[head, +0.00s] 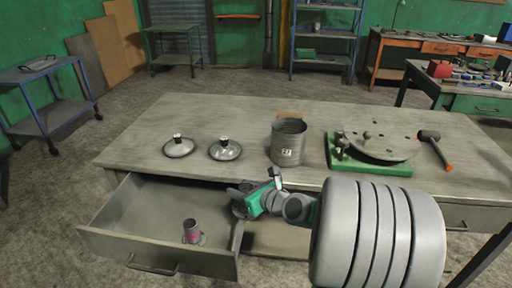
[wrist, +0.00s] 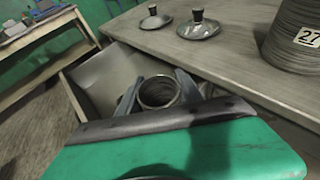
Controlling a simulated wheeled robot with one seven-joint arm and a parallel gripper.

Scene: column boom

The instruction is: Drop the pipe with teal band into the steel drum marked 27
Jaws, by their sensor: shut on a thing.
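The steel drum (head: 289,148) stands upright and open-topped on the workbench; its label reads 27 in the wrist view (wrist: 285,50). My gripper (head: 240,198) is at the bench's front edge, above the right side of the open drawer, lower than the drum and to its left. In the wrist view its fingers (wrist: 157,95) are shut on a grey pipe (wrist: 158,104), whose round open end faces the camera. No band shows on the held pipe, so I cannot tell its colour. Another pipe with a pink band (head: 192,229) stands in the drawer.
The open drawer (head: 157,257) juts from the bench (head: 240,112). Two knobbed lids (head: 178,149) (head: 225,152) lie left of the drum. Right of it are a green-based fixture with a round plate (head: 370,168) and a hammer (head: 436,146). The bench's back left is clear.

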